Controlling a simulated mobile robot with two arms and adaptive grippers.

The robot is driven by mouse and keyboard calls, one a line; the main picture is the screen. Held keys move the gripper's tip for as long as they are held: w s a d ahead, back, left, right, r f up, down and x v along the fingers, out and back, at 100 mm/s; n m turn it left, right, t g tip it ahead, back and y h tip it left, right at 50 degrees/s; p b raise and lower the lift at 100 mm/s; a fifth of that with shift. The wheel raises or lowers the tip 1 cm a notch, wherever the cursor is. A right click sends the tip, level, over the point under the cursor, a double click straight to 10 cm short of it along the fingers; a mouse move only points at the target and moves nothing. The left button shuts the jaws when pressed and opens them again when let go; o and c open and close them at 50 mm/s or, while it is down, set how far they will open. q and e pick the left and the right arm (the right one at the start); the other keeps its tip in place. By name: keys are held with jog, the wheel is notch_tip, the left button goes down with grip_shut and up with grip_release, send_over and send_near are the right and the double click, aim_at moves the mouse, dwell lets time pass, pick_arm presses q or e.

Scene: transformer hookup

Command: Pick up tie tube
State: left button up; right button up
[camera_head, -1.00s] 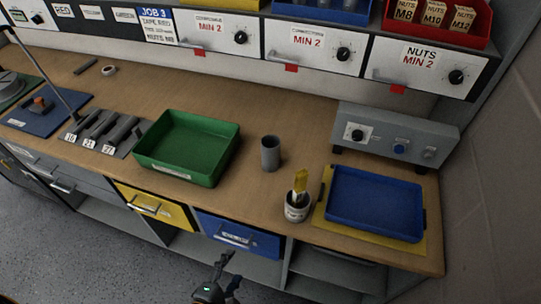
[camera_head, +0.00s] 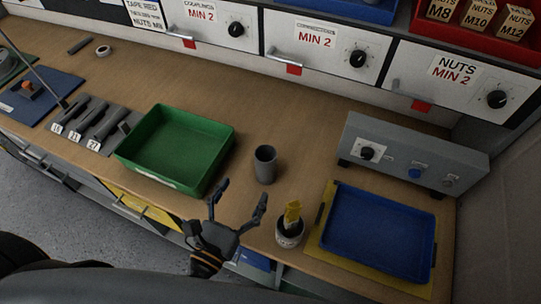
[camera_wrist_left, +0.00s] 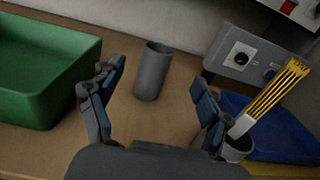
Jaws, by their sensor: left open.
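A plain grey tube (camera_head: 265,165) stands upright on the bench, right of the green tray. It also shows in the left wrist view (camera_wrist_left: 153,72), beyond and between my fingers. A small grey cup (camera_head: 289,237) with yellow ties (camera_head: 292,214) sticking up from it stands nearer the front edge. In the left wrist view the ties (camera_wrist_left: 272,92) are at the right, and my right-hand finger partly covers the cup. My left gripper (camera_head: 241,194) is open and empty, in front of the grey tube and left of the cup, touching neither. My right gripper is out of view.
A green tray (camera_head: 128,157) is left of the gripper. A blue tray (camera_head: 380,232) on a yellow mat lies right of the cup. A grey control box (camera_head: 413,160) stands behind it. Bare bench lies behind the grey tube.

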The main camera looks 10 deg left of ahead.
aim_at(261, 162)
pick_arm(q)
jog(key=w+p, duration=0.1)
jog(key=w, duration=0.2)
jog(key=w+d+p, duration=0.1)
jog(key=w+p, duration=0.1)
jog(key=w, duration=0.2)
jog(key=w+d+p, duration=0.1)
jog(key=w, duration=0.3)
jog(key=shift+w+d+f, duration=0.1)
jog(key=shift+d+f, duration=0.05)
jog(key=shift+f, duration=0.05)
jog(key=shift+w+d+f, duration=0.1)
jog(key=shift+w, duration=0.35)
jog(key=c, duration=1.3)
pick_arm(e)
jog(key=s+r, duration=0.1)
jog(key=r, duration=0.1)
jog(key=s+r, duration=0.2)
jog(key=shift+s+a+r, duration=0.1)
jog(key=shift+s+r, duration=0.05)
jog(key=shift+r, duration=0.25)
